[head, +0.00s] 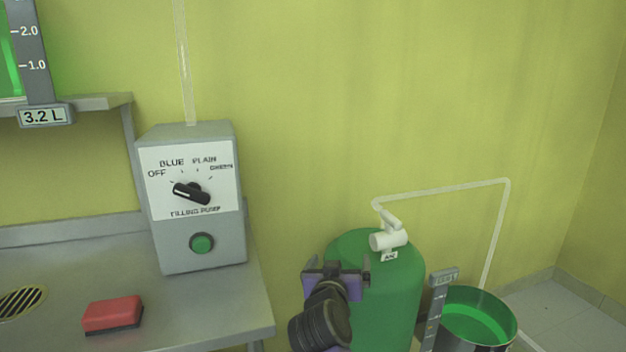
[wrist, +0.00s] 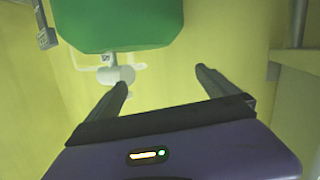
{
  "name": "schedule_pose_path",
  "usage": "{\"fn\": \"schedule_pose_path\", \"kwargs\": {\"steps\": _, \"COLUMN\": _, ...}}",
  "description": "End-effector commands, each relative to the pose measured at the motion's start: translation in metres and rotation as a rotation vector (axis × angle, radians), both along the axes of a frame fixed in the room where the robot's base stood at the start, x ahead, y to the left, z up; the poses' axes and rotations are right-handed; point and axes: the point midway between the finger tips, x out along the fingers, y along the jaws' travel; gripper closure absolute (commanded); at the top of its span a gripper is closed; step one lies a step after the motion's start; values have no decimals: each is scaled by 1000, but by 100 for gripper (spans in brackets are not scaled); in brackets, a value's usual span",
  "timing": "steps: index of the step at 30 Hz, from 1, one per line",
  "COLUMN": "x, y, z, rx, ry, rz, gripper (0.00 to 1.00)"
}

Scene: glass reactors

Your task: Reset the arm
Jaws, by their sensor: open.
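My arm's gripper (head: 336,266) is in front of the green tank, at the tank's left side in the head view. In the wrist view its two dark fingers are spread apart, with nothing between them (wrist: 161,78). The green tank (head: 385,290) carries a white valve (head: 388,240) on its top. The tank (wrist: 120,25) and the valve (wrist: 115,76) also show in the wrist view, beyond the fingertips. My gripper appears apart from the valve.
A grey filling pump box (head: 200,250) with a black knob (head: 191,193) and green button (head: 202,243) stands on a steel table (head: 200,312). A red sponge-like block (head: 112,315) lies there.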

Motion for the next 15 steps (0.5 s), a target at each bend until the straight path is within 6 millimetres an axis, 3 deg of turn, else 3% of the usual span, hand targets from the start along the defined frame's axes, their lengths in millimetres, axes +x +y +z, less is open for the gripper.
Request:
{"fn": "schedule_pose_path", "kwargs": {"steps": 1, "x": -14, "y": -4, "z": -18, "rx": -13, "ry": -10, "rz": 40, "gripper": 2}}
{"fn": "schedule_pose_path", "kwargs": {"steps": 6, "x": -60, "y": -11, "z": -55, "rx": -44, "ry": -64, "rz": 169, "gripper": 2}}
{"fn": "schedule_pose_path", "kwargs": {"steps": 15, "x": -168, "y": -33, "z": -96, "rx": -62, "ry": -159, "rz": 314, "gripper": 2}}
